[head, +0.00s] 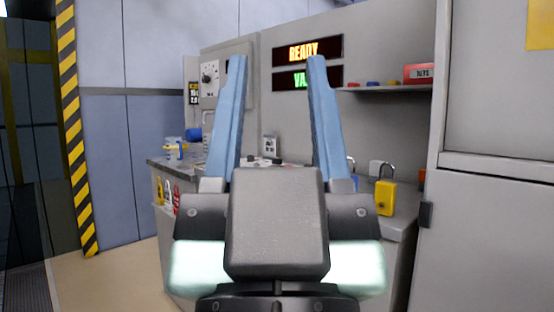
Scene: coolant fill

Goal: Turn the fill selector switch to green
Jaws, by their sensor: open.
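My gripper (278,62) is in the middle of the head view, with its two blue fingers pointing up and away from me. The fingers are apart and nothing is between them. A grey wall panel (228,55) stands behind and to the left of the fingers. It carries a round dial or switch with a pale face (209,74), left of the left fingertip and apart from it. I cannot tell whether this is the fill selector switch, and no green mark can be made out on it. The left finger hides part of the panel.
Lit signs read READY (303,51) and a partly hidden green word (299,79). A counter (402,222) runs behind my gripper, bearing a yellow padlock (386,197). A shelf (398,88) holds a red box (419,74). A grey cabinet (495,240) stands right. Floor is clear at left.

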